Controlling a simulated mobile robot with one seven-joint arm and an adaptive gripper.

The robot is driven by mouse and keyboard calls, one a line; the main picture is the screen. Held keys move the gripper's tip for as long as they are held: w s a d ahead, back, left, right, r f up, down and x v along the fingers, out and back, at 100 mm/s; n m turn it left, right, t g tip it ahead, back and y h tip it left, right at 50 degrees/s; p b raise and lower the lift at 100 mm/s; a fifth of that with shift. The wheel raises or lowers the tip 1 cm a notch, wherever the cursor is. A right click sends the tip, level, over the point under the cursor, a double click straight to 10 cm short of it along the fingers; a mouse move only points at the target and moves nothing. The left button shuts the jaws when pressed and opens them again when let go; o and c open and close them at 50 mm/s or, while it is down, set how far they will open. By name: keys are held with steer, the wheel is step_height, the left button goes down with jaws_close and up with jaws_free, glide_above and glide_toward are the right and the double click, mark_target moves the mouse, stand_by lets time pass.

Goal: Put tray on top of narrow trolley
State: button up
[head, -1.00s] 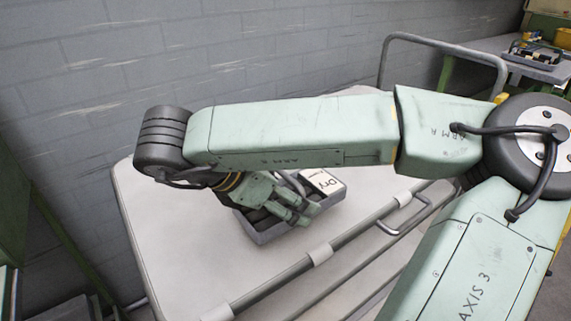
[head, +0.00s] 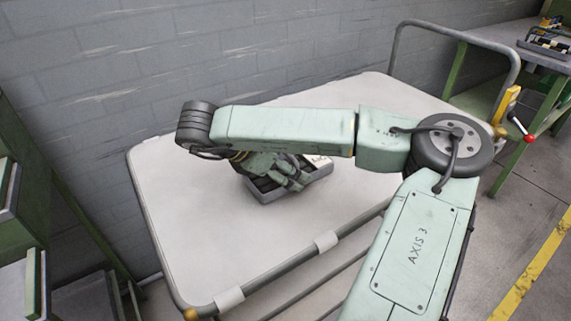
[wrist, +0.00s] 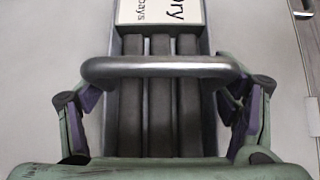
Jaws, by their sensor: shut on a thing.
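The tray (head: 268,197) is a small grey box with dark bars inside and a white lettered label at its far end. It lies over the pale top of the trolley (head: 230,235); I cannot tell if it rests there or hangs just above. My gripper (head: 287,182) is at the tray, its fingers shut on the tray. In the wrist view, my gripper (wrist: 162,95) has a finger at either end of the tray's curved metal handle (wrist: 160,67), which spans the dark bars. The tray (wrist: 213,70) sits level under it. My arm hides part of the tray's far side.
The trolley has a tubular rail handle (head: 450,30) at the right end and a side rail along the front. A grey block wall (head: 120,90) stands behind. Green shelving (head: 25,240) is at left, and a workbench (head: 535,45) at upper right.

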steer(key=shift+f, duration=0.1)
steer(key=o, duration=1.4)
steer(key=shift+r, duration=0.2)
steer(key=b+v, duration=0.1)
steer(key=v, duration=1.1)
steer(key=shift+f+b, duration=0.15)
steer(key=shift+b, duration=0.2)
